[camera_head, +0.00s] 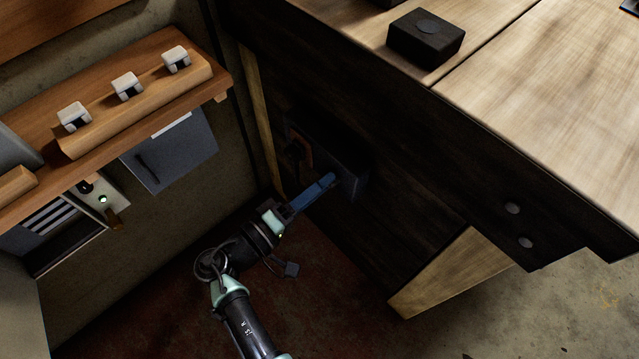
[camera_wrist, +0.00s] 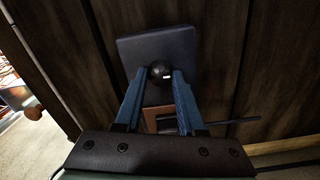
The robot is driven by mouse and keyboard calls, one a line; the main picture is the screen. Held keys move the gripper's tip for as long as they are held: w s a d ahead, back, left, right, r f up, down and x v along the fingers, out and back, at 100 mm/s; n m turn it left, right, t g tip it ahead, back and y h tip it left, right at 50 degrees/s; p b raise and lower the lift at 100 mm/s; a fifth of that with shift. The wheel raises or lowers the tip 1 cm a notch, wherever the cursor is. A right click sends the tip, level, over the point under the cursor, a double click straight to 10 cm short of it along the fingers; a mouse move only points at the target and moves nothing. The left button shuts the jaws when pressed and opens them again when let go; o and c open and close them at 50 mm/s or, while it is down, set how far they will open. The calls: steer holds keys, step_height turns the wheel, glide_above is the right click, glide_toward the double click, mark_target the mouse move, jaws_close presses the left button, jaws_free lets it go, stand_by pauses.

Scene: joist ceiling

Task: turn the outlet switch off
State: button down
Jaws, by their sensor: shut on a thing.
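The outlet box (camera_head: 347,157) is a dark square block on the dark wooden side of the workbench. In the wrist view its face (camera_wrist: 158,45) shows beyond my fingers. A round black knob with a small white mark, which looks like the outlet switch (camera_wrist: 159,69), sits at the edge of that face. My gripper (camera_head: 331,180) has blue fingers reaching the box from the left. In the wrist view the fingertips (camera_wrist: 160,76) stand on either side of the knob and are shut on it. The knob is hidden in the head view.
A brown frame (camera_head: 299,150) sits beside the box, and a dark rod lies near it in the wrist view. The bench top (camera_head: 560,75) overhangs, with a black block (camera_head: 426,37) on it. A slanted wooden leg (camera_head: 440,275) is to the right. A shelf (camera_head: 200,55) stands left.

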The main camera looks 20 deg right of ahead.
steer(key=c, duration=0.5)
jaws_free()
steer(key=v, duration=1.3)
steer(key=shift+p, duration=0.3)
